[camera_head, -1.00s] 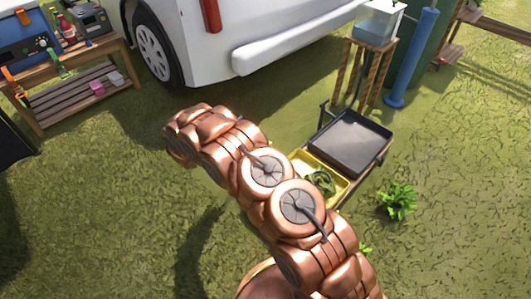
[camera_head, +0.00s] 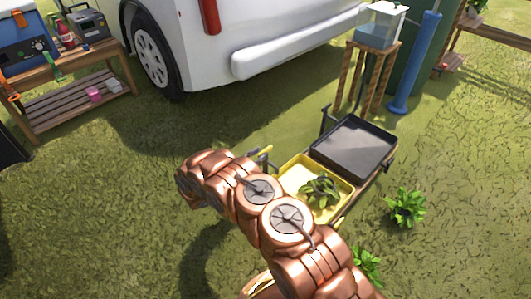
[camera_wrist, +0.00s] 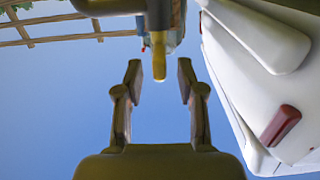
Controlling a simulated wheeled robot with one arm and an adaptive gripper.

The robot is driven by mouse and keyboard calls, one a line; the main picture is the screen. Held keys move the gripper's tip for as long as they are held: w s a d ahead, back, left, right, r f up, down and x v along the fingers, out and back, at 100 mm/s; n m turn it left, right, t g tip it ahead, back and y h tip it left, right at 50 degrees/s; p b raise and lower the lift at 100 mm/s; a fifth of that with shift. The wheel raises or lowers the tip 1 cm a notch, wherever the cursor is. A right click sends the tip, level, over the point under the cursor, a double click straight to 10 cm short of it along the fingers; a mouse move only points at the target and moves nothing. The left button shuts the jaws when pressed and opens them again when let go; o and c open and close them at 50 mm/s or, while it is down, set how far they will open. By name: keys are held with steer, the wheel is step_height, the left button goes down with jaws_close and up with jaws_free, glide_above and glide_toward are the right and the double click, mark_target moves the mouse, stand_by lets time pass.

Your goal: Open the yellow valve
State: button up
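In the wrist view, a narrow yellow piece (camera_wrist: 159,56), which looks like the valve's handle, hangs below a dark upright part. It appears between and just beyond the fingertips of my gripper (camera_wrist: 159,72). My gripper is open, with a wide gap between its fingers and nothing held. I cannot tell how far the yellow piece lies from the fingers. In the head view, my copper arm covers the middle, and I cannot make out the gripper clearly. A clear water tank (camera_head: 380,28) stands on a wooden stand at the upper right; no yellow valve is clear on it.
A cart with a black tray (camera_head: 352,148) and a yellow tray (camera_head: 296,177) holding a plant stands right of my arm. A white van (camera_head: 270,45) is behind. A wooden workbench (camera_head: 85,62) is at the left. Open grass lies at the lower left.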

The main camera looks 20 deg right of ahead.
mark_target(265, 149)
steer(key=shift+b+x, duration=0.65)
steer(key=shift+x, duration=1.35)
jaws_close()
